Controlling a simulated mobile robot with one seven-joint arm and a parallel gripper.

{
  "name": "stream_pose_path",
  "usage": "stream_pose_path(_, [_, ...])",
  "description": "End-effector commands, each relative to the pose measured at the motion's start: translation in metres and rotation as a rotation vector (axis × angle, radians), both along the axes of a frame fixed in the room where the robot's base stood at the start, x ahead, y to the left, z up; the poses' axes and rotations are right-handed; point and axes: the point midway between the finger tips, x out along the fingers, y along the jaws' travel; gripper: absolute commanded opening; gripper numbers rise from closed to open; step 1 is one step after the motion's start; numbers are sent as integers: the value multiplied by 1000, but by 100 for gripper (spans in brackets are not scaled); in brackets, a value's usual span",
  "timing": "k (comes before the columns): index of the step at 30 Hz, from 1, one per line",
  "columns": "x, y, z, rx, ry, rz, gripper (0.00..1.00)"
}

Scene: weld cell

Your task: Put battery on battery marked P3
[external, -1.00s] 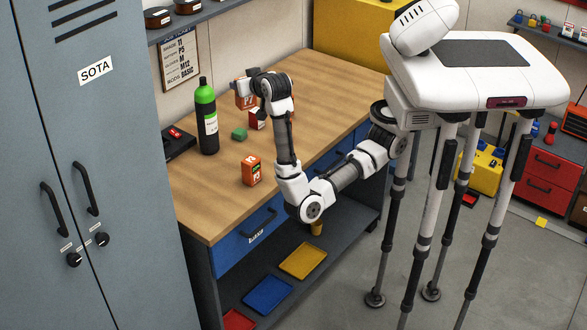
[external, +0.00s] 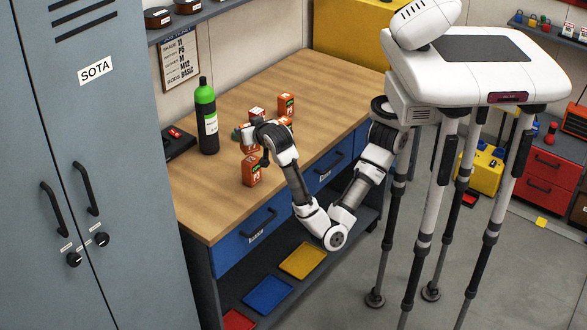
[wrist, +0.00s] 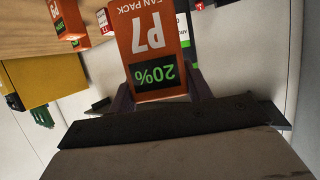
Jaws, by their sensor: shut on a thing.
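The battery marked P3 (external: 251,170), an orange-red box, stands on the workbench near its front left. My gripper (external: 254,147) is shut on another orange battery (external: 248,148), just behind and above the P3 battery in the external view. In the wrist view this held battery (wrist: 148,40) reads P7 upside down, with a green 20% display. My gripper's dark fingers (wrist: 160,98) are on both sides of its end. The arm partly hides the held battery in the external view. I cannot tell whether it touches the P3 battery, which I cannot make out in the wrist view.
A dark bottle with a green top (external: 207,117) stands at the left.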

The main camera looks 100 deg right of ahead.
Motion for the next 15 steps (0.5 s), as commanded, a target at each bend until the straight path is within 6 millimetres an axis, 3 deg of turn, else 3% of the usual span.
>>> stream_pose_path(6, [0, 1, -28, -3, 3, 2, 16])
stream_pose_path(15, [0, 0, -33, -1, -2, 1, 16])
